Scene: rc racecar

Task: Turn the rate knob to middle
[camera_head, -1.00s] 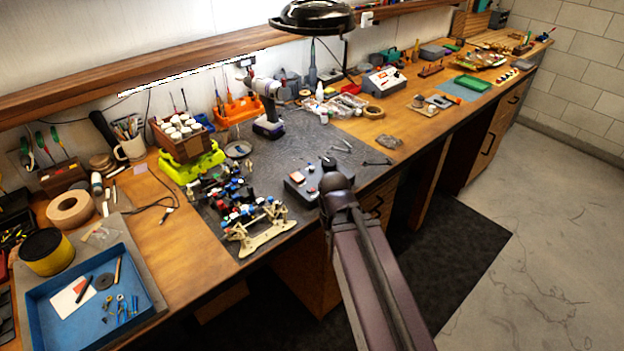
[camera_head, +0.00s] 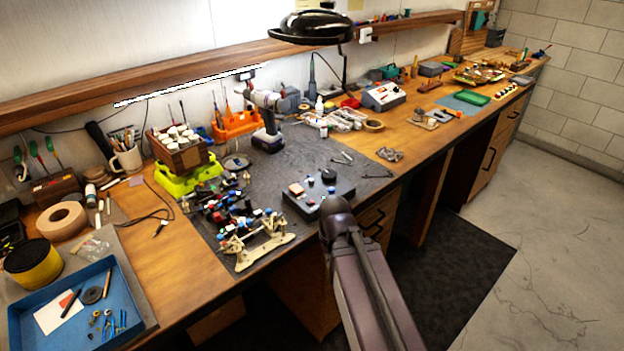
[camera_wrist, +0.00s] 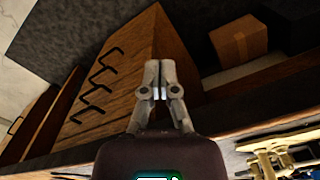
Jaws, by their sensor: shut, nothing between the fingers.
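A dark grey control box (camera_head: 305,207) lies near the front edge of the bench in the head view. Its top carries a round black knob (camera_head: 328,176) and small red, white, blue and green parts. Which one is the rate knob is too small to tell. My arm comes from below and ends just in front of the box, so my gripper's fingers are hidden there. In the wrist view my gripper (camera_wrist: 160,92) is shut and empty, with drawer fronts and the space under the bench behind it. The control box is not visible in that view.
A beige car chassis (camera_head: 258,240) with coloured parts lies left of the box on the dark mat (camera_head: 290,160). A cordless drill (camera_head: 268,130) stands behind it. Black-handled drawers (camera_wrist: 100,80) are below the bench edge. A cardboard box (camera_wrist: 238,40) shows in the wrist view.

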